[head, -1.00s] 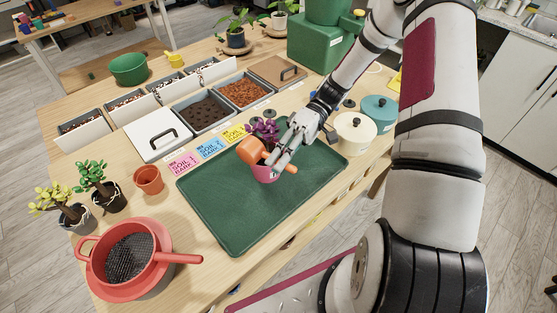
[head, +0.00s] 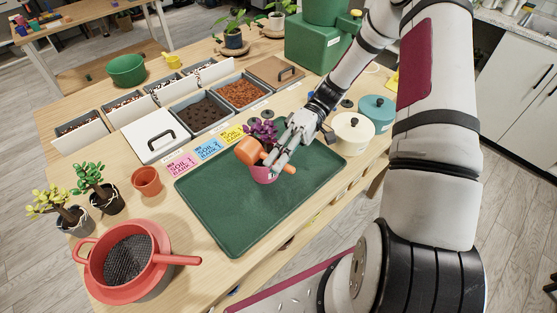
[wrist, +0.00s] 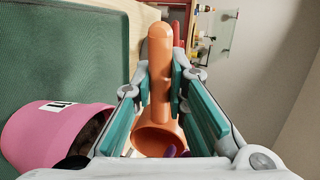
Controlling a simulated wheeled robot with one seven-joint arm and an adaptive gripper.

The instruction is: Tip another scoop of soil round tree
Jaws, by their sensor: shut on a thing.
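My gripper (head: 277,156) is shut on the handle of an orange scoop (head: 247,151). In the wrist view the scoop's handle (wrist: 160,70) lies between my gripper's finger pads (wrist: 160,85), with its bowl low in the picture. The bowl's visible inside looks bare orange. The scoop is over the near rim of a pink pot (head: 264,177) on the green tray (head: 232,219). A small purple-leaved tree (head: 262,130) stands in the pot, partly behind the scoop and fingers. The pot is also in the wrist view (wrist: 42,138); a little brown shows at its mouth. Its soil level is hidden.
A bin of dark soil (head: 203,111) and one of orange-brown bark (head: 243,93) stand behind the tray. A red sieve (head: 127,258), an orange pot (head: 146,181) and two small trees are left. A cream canister (head: 353,135) and teal canister (head: 377,110) are right. The tray's front is clear.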

